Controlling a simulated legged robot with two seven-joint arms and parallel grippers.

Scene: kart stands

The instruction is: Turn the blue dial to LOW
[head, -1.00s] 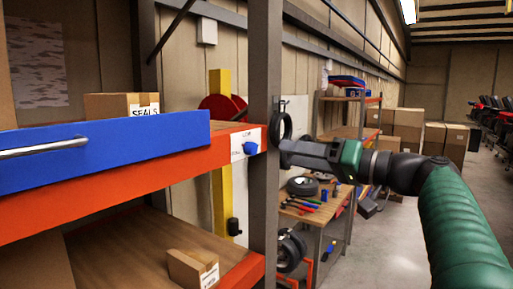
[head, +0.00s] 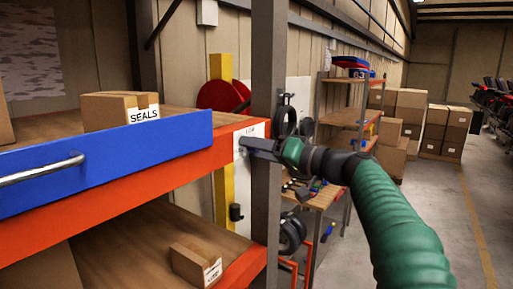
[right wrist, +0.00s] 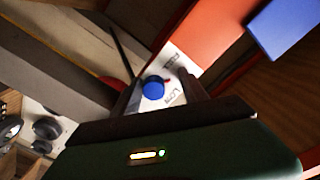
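The blue dial (right wrist: 153,88) sits on a white label plate (right wrist: 181,66) in the right wrist view, with a small red mark beside it. A word that looks like LOW is printed on the plate near the dial; another word farther along is too blurred to read. My right gripper (head: 243,146) is at the plate on the end of the orange shelf beam in the head view and hides the dial there. In the right wrist view its two dark fingers stand apart, one on each side of the dial; contact cannot be told. My left gripper is not in view.
A grey post (head: 268,80) stands close beside my right gripper. A blue drawer front (head: 105,160) with a metal handle is on the left. A SEALS box (head: 108,110) is on the shelf behind it. A workbench (head: 322,198) with wheels and tools lies behind the post.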

